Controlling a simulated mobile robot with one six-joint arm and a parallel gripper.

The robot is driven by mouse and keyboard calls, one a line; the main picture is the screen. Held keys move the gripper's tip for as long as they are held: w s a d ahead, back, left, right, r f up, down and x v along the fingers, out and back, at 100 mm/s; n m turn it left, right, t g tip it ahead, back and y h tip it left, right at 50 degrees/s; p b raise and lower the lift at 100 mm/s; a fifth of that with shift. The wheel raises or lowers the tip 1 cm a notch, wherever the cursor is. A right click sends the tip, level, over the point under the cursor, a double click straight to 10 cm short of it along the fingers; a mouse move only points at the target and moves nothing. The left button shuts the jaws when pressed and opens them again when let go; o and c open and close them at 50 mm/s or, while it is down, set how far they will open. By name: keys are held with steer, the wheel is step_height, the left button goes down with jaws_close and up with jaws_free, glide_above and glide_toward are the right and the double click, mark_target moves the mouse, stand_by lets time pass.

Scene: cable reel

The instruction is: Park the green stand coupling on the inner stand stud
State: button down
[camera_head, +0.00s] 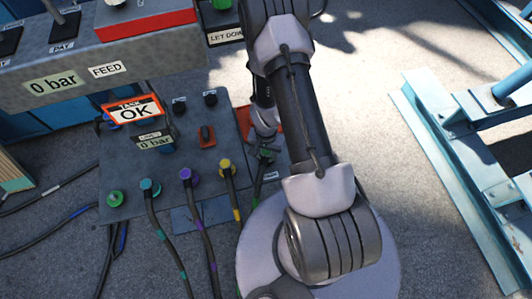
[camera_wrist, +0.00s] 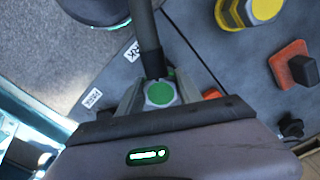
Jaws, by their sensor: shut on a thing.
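My gripper (camera_wrist: 160,98) is shut on the green stand coupling (camera_wrist: 160,93), whose green face sits between the two fingers in the wrist view. A dark hose (camera_wrist: 148,40) runs up from it. In the head view my gripper (camera_head: 266,150) is beside the right edge of the grey panel, largely hidden by my arm, and the coupling cannot be made out clearly. Two small white labels, one at upper centre (camera_wrist: 132,50) and one at left (camera_wrist: 92,97), lie near the coupling. I cannot make out the inner stand stud, nor whether the coupling touches anything.
The panel (camera_head: 130,170) carries teal (camera_head: 150,187), purple (camera_head: 188,176) and yellow (camera_head: 227,168) couplings with hoses, plus a green fitting (camera_head: 115,199) without a hose. An orange-based switch (camera_head: 207,136) sits above. A blue steel frame (camera_head: 450,170) stands right; floor between is clear.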

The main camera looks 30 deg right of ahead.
steer(key=shift+f+b, duration=0.5)
steer(key=c, duration=0.7)
jaws_free()
steer(key=shift+r, duration=0.1)
step_height(320, 180, up, 17)
steer(key=p, duration=0.7)
steer(key=shift+r+p, duration=0.2)
steer(key=shift+p, duration=0.15)
